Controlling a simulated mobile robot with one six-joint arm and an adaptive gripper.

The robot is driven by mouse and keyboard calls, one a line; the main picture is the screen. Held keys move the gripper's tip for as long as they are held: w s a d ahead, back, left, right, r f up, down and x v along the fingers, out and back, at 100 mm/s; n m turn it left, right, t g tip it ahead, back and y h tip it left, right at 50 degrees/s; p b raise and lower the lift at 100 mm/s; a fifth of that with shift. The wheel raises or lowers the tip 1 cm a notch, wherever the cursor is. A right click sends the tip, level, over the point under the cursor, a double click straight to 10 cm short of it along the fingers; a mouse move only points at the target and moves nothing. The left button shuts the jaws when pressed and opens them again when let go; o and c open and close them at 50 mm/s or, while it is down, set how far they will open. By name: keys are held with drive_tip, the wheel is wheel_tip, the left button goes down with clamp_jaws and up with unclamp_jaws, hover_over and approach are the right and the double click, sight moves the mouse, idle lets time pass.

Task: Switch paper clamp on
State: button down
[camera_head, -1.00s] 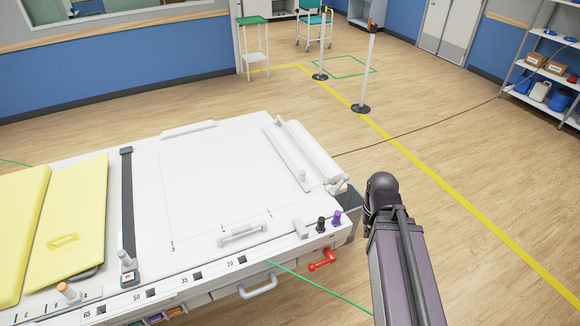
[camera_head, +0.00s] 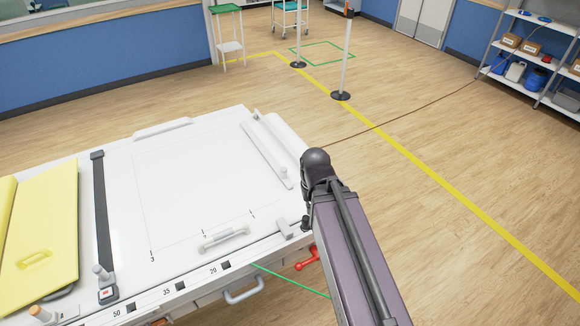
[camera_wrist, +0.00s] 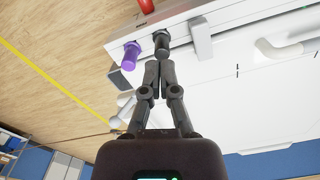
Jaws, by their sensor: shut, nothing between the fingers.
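In the wrist view my gripper (camera_wrist: 157,68) is shut and empty. Its fingertips are close to the black knob (camera_wrist: 161,43) at the machine's edge; I cannot tell if they touch it. A purple knob (camera_wrist: 131,56) stands beside the black one, left of the fingers. In the head view the black knob (camera_head: 305,223) shows at the front right corner of the white table (camera_head: 180,175), while my arm hides the purple knob and most of the gripper. No readable label shows which control belongs to the paper clamp.
A white block (camera_head: 285,228) and a white handle (camera_head: 224,240) stand near the front edge. A red lever (camera_head: 307,259) sticks out below the corner. A white bar (camera_head: 266,155) lies at the right side; a black strip (camera_head: 100,220) crosses the left.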

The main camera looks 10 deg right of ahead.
drive_tip(key=shift+s+a+r, duration=0.1)
drive_tip(key=shift+s+a, duration=0.05)
drive_tip(key=w+d+m+y, duration=0.2)
drive_tip(key=w+m, duration=1.5)
drive_tip(key=w, duration=1.1)
drive_tip(key=shift+m+y, duration=0.4)
drive_tip(key=b+x, duration=0.9)
drive_tip(key=shift+f+b, duration=0.25)
drive_tip(key=shift+b, duration=0.05)
drive_tip(key=shift+f, duration=0.15)
